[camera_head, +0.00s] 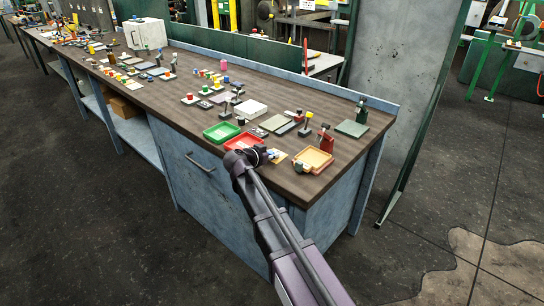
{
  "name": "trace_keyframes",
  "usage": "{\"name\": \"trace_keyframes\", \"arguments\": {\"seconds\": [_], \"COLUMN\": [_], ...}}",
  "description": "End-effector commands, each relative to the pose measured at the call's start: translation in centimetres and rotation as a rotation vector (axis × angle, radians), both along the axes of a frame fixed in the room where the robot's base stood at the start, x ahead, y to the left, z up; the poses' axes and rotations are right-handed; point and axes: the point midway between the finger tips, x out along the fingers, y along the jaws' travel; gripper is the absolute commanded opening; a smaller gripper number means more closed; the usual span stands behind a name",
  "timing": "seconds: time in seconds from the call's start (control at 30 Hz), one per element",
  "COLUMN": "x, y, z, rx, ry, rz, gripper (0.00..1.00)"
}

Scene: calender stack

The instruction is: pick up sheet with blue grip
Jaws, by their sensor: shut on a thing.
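My arm reaches up from the bottom of the view to the near edge of the workbench (190,88). My gripper (266,154) is low over the bench top, between the green and red trays and the orange tray. It is shut on a small blue grip (270,154). A small tan sheet (279,156) shows just right of the fingers, at the blue grip. The gripper hides part of the grip and sheet. I cannot tell whether the sheet touches the bench.
A green tray (221,131) and a red tray (243,141) lie left of my gripper. An orange tray (314,159) and a red upright part (325,139) stand to the right. Several small sheets and posts crowd the bench behind. A white box (146,33) stands farther back.

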Motion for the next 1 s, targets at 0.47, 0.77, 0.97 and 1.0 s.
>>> {"name": "trace_keyframes", "arguments": {"seconds": [0.47, 0.77, 0.97, 1.0], "x": [0.0, 0.0, -4.5, -5.5], "y": [0.0, -0.1, -1.0, -1.1], "z": [1.3, 3.8, 4.0, 4.1], "rx": [0.000, 0.000, 0.000, 0.000], "ry": [0.000, -0.001, 0.000, 0.000], "rz": [-0.001, -0.002, -0.001, -0.001], "gripper": [0.00, 0.00, 0.00, 0.00]}}
